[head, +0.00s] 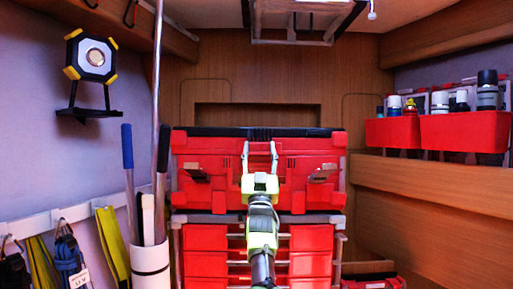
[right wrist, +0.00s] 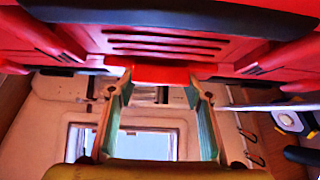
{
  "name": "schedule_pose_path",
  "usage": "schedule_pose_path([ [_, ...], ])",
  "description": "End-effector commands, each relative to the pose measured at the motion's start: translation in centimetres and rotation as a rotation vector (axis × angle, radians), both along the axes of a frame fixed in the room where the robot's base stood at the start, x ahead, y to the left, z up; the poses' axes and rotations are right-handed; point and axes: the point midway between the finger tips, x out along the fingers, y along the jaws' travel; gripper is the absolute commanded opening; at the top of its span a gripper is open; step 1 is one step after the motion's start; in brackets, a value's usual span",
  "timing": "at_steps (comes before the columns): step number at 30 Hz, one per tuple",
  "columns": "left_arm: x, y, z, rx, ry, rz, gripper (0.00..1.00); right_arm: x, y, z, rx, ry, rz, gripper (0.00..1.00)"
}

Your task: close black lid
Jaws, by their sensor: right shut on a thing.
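A red toolbox (head: 210,160) with a black top edge, which looks like the black lid (head: 215,131), stands on a red drawer unit in the middle of the head view. I cannot tell how far the lid is open. My right gripper (head: 260,146) reaches up to the middle of the box's front, its two fingers apart with a red part between them. In the right wrist view, the fingertips (right wrist: 160,80) sit on either side of a red tab (right wrist: 160,74) on the ribbed red face. A black edge (right wrist: 170,14) runs across above. My left gripper is out of view.
Red drawers (head: 205,252) stand below the box. A white bin (head: 151,262) with poles stands at left, near hanging straps (head: 112,245). Red wall bins (head: 465,132) with bottles are at right. A work lamp (head: 91,58) hangs on the left wall.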

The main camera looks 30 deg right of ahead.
Motion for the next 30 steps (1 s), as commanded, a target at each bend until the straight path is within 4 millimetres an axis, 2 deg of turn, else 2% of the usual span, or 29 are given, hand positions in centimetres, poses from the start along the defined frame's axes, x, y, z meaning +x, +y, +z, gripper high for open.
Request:
schedule_pose_path([
  [1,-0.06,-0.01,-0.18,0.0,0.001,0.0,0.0,0.87,0.11,-2.01,0.01,0.032,0.006,0.07],
  [9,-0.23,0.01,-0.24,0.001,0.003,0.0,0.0,0.91,0.07,-2.14,0.012,0.034,0.007,0.07],
  [10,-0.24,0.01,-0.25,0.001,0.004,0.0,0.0,0.92,0.06,-2.14,0.012,0.034,0.007,0.53],
  [11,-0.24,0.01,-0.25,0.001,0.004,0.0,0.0,0.9,0.06,-2.12,0.012,0.034,0.007,0.61],
  [12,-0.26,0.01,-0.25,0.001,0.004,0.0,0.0,0.88,0.05,-2.07,0.012,0.033,0.006,0.64],
  [24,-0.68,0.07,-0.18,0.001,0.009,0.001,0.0,0.54,0.0,-1.29,0.006,0.02,0.004,0.64],
  [30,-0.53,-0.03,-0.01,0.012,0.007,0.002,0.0,0.18,0.17,-1.77,0.004,0.021,0.001,0.64],
])
